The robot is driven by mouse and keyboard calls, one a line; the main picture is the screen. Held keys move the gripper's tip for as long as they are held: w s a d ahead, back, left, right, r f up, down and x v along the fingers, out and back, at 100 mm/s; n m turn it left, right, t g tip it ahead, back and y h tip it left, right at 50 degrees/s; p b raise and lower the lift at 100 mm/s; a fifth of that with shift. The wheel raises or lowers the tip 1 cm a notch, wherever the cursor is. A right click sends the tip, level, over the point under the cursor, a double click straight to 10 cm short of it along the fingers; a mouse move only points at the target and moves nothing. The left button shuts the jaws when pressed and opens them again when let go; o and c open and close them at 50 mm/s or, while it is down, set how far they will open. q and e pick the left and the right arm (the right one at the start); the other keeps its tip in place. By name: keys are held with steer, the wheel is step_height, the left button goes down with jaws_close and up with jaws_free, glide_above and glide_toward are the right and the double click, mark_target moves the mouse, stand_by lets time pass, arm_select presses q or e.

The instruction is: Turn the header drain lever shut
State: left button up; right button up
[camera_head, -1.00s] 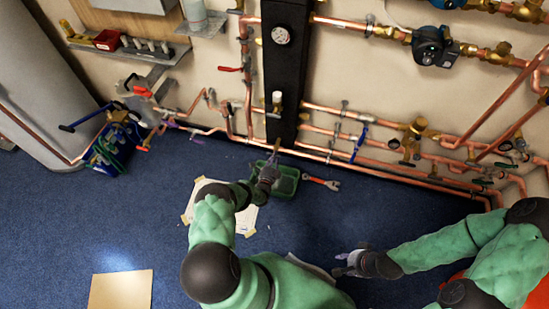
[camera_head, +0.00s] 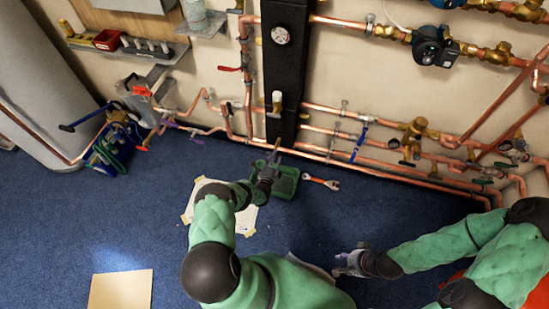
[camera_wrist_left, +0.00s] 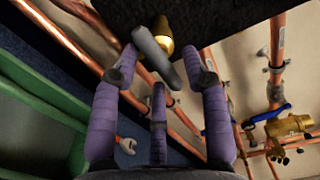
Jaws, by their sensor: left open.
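The header drain lever (camera_wrist_left: 158,58) is a grey bar on a brass valve body (camera_wrist_left: 163,33), below the dark underside of the black header. It lies slanted across the left wrist view. In the head view the black vertical header (camera_head: 285,70) stands against the wall, and the lever is too small to tell apart from my fingers. My left gripper (camera_head: 275,150) is just under the header's lower end. Its purple fingers (camera_wrist_left: 160,75) are open, spread around and below the lever; contact cannot be made out. My right gripper (camera_head: 345,262) hangs over the floor, away from the header.
Copper pipes (camera_head: 330,155) run along the wall on both sides of the header. A green tray (camera_head: 287,182) lies on the floor below my left gripper, with a red-handled wrench (camera_head: 320,182) beside it. A blue-handled valve (camera_wrist_left: 272,113) is to the right. The blue floor is mostly clear.

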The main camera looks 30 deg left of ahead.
arm_select(q)
steer(key=v, duration=1.2)
steer(key=shift+d, duration=0.1)
